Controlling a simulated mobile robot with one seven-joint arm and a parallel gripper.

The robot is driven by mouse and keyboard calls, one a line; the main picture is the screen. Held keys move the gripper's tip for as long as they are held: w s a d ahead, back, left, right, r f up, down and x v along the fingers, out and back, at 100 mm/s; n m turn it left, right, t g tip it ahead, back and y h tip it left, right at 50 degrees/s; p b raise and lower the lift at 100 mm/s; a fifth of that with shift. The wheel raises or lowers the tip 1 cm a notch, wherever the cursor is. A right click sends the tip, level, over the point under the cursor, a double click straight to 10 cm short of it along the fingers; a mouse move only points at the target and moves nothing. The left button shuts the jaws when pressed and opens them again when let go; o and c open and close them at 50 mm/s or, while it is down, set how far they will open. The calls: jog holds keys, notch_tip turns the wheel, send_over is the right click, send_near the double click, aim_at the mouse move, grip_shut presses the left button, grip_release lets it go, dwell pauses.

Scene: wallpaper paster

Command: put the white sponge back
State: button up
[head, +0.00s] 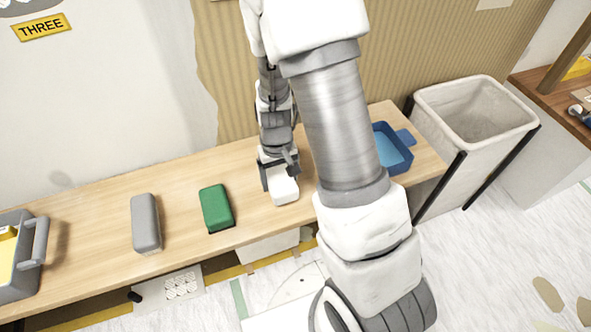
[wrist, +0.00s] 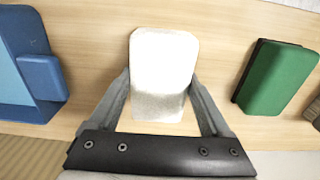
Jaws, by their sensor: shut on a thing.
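The white sponge (head: 284,190) is at the wooden bench, right of the green sponge. In the wrist view the white sponge (wrist: 163,70) sits between both fingers, its near end gripped and its far end sticking out. My gripper (head: 277,172) is shut on it from above; it also shows in the wrist view (wrist: 162,100). The sponge is upright on or just above the bench top; I cannot tell whether it touches. My arm hides part of the bench to its right.
On the bench (head: 100,205), a green sponge (head: 216,207) and a grey sponge (head: 146,222) stand to the left, with a grey caddy (head: 22,250) at the far left. A blue tray (head: 393,150) with water is at the right. A white bin (head: 470,125) stands beyond the bench's right end.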

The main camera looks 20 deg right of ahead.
jog(key=shift+f, duration=1.1)
jog(key=shift+b, duration=0.3)
jog(key=o, duration=1.2)
jog(key=shift+f, duration=0.15)
notch_tip(320, 180, up, 17)
jog(key=p, duration=0.7)
notch_tip(320, 180, up, 14)
jog(key=r+t, duration=0.1)
jog(key=t, duration=0.2)
send_over(281, 175)
jog(key=s, duration=0.5)
jog(key=s+r+t, duration=0.3)
jog(key=s+r, duration=0.4)
jog(key=s, duration=0.2)
jog(key=r+p, duration=1.6)
jog(key=shift+s+a+r+p, duration=0.1)
jog(key=shift+s+a+p, duration=0.1)
jog(key=shift+p, duration=0.2)
